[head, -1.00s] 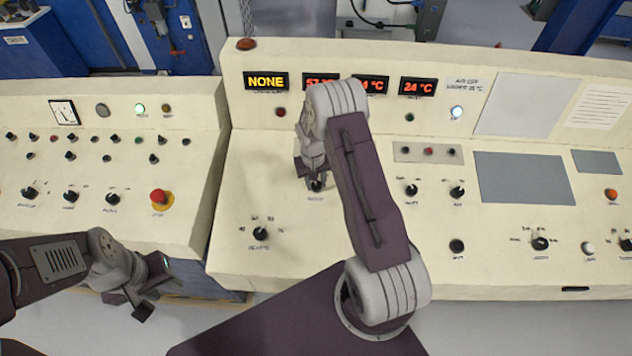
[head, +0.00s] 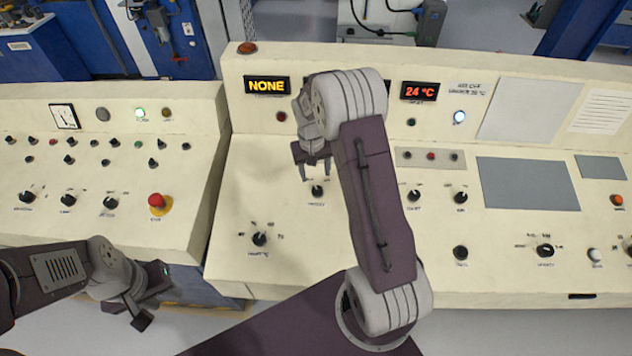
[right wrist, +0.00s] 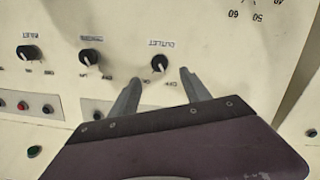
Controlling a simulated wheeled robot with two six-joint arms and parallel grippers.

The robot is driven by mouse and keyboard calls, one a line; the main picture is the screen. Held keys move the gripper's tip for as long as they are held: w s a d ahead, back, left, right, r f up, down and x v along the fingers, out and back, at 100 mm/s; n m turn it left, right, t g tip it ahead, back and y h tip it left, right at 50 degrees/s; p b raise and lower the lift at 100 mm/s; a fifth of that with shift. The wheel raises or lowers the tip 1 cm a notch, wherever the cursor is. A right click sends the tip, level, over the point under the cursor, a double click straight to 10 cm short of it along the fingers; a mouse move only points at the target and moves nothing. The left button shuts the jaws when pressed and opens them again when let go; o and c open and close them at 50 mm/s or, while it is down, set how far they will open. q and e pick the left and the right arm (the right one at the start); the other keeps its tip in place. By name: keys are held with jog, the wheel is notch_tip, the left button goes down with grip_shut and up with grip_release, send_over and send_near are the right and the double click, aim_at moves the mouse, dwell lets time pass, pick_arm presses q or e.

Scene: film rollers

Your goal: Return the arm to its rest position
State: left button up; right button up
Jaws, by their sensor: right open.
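My right arm (head: 375,200) reaches up over the cream console. Its gripper (head: 315,173) is open and empty, with its two fingers apart just behind a black knob (head: 317,190) in the head view. The right wrist view shows the open fingers (right wrist: 160,79) with a black knob (right wrist: 160,63) beyond the gap between them. They look clear of the knob. My left gripper (head: 128,314) hangs at the lower left in front of the left console, its fingers apart and nothing visible between them.
The right console (head: 250,185) carries knobs, lamps and displays, one reading NONE (head: 267,85) and one 24 °C (head: 419,91). The left console has a red mushroom button (head: 157,201). Open floor lies in front.

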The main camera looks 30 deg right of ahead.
jog(key=shift+r, duration=0.25)
jog(key=s+a+r+n+t+b, duration=0.1)
jog(key=s+a+r+b, duration=0.15)
jog(key=a+r, duration=0.3)
jog(key=s+a+f, duration=0.2)
jog(key=s, duration=0.5)
jog(key=s+a+f+n+y, duration=0.1)
jog(key=s+a+f, duration=0.1)
jog(key=s, duration=0.6)
jog(key=shift+s+a+n, duration=0.3)
jog(key=shift+a, duration=0.05)
